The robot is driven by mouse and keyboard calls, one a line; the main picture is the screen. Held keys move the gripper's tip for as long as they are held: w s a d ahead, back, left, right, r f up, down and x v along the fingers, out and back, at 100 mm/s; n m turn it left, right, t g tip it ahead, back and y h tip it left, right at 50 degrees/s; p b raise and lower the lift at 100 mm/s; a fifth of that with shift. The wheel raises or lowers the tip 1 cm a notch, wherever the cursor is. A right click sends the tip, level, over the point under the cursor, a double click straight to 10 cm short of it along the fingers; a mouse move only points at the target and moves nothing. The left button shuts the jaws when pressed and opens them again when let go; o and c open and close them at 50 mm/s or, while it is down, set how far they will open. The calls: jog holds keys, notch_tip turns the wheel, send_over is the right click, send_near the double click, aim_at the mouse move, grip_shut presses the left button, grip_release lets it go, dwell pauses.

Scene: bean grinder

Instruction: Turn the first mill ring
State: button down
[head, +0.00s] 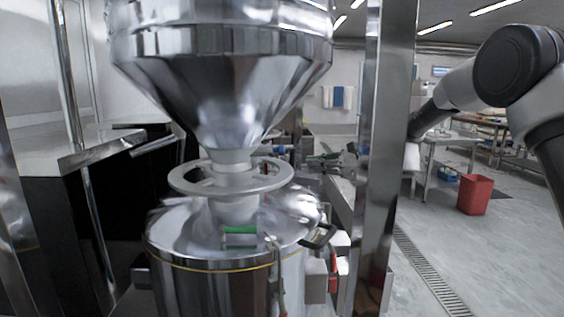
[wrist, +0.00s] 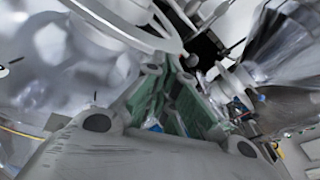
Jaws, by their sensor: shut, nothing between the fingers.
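The mill ring (head: 186,181) is a pale grey handwheel-like ring with an open centre. It sits level around the neck between the steel hopper (head: 222,85) and the steel drum (head: 205,284). My gripper (head: 312,160) is to the right of the ring in the head view, pointing left toward it and apart from it. In the wrist view the ring (wrist: 128,34) curves across the top, just beyond and left of the fingertips. There my gripper (wrist: 168,78) shows green-lined fingers close together with nothing held. A steel post hides part of my arm in the head view.
A vertical steel post (head: 383,130) stands right of the mill. A dark-fronted steel unit (head: 60,160) is at left. A red bin (head: 475,195) stands on open floor at right.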

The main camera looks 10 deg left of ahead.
jog(key=w+d+m+t, duration=0.1)
jog(key=w+d+m, duration=0.1)
jog(key=w+m, duration=0.4)
jog(key=shift+n, duration=0.3)
jog(key=x, duration=1.3)
jog(key=shift+w+a+f, duration=0.2)
jog(key=shift+w+a, duration=0.1)
jog(key=shift+w, duration=0.05)
jog(key=shift+a, duration=0.1)
